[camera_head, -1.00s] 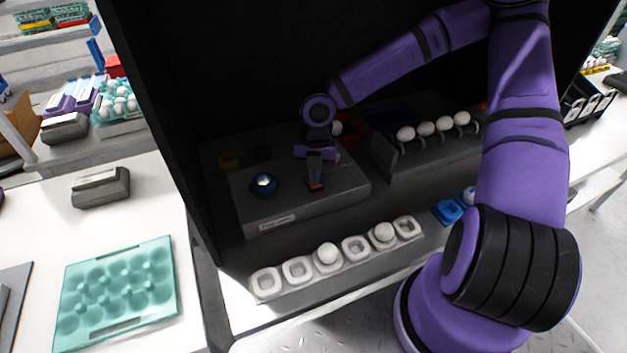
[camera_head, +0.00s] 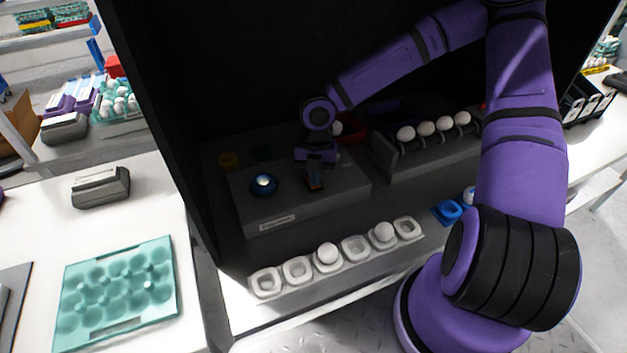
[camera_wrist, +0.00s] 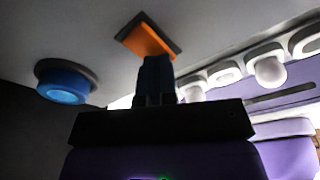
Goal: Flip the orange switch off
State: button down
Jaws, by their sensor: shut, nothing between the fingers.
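The orange switch (camera_wrist: 147,38) sits on a dark base plate on the grey panel box, at the top middle of the wrist view. In the head view it is mostly hidden behind my gripper (camera_head: 315,180). My gripper also shows in the wrist view (camera_wrist: 157,62), with its fingers together and empty. The fingertips overlap the lower edge of the switch in the wrist view; I cannot tell whether they touch it. A blue round button (camera_head: 263,184) sits left of the switch on the same box and also shows in the wrist view (camera_wrist: 65,82).
A row of white cups (camera_head: 298,270), some holding eggs, runs in front of the box. A blue holder (camera_head: 447,212) stands right of it. Eggs (camera_head: 425,129) line a rack at the back right. A dark enclosure wall (camera_head: 150,120) stands at the left.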

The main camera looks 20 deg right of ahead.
jog(key=shift+r, duration=3.4)
